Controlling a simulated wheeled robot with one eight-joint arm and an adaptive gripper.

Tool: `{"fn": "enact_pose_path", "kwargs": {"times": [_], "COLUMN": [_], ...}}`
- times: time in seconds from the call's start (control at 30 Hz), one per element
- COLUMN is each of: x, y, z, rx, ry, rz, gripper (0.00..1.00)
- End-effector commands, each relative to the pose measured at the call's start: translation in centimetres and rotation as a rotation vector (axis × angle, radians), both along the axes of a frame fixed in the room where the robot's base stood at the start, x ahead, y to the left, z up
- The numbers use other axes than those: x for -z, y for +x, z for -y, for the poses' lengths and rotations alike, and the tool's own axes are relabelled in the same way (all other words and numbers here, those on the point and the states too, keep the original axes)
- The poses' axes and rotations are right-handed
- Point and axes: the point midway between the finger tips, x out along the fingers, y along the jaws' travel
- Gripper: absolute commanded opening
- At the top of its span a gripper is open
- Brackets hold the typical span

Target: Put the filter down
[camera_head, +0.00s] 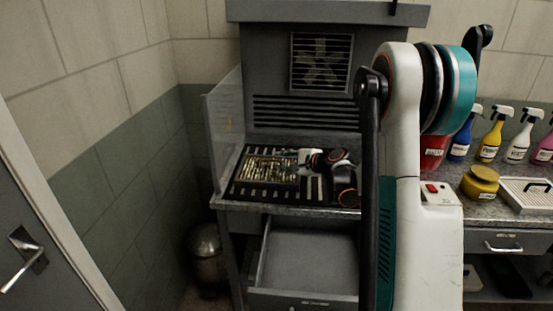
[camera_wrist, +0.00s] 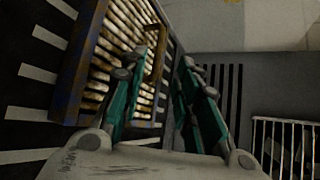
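The filter (camera_head: 264,168), a brass-brown slatted panel, appears to lie on the black slotted worktop (camera_head: 243,189) of the grey booth. In the wrist view the filter (camera_wrist: 100,62) fills the upper left, with a dark brown frame and a raised brown handle bar near its right side. My gripper (camera_head: 297,157) is at the filter's right part in the head view. In the wrist view my gripper's teal fingers (camera_wrist: 160,68) stand apart, with the handle showing in the gap between them. Whether either finger touches the handle I cannot tell.
A clear side panel (camera_head: 227,112) bounds the booth at left, and a vent fan (camera_head: 321,62) is in its back wall. An open empty drawer (camera_head: 309,258) sticks out below. Spray bottles (camera_head: 490,140), a yellow jar (camera_head: 480,183) and a white grille tray (camera_head: 525,194) stand at right.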

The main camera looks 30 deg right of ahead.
Motion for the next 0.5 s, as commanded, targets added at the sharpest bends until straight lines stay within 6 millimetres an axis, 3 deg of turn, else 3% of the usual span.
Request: {"fn": "enact_pose_path", "kwargs": {"times": [0.2,0.5], "x": [-1.3,-1.6], "y": [-2.8,-3.7], "z": [0.8,0.9], "rx": [0.002,-0.001], "ry": [0.001,0.000], "rz": [0.000,0.000], "gripper": [0.29,0.29]}}
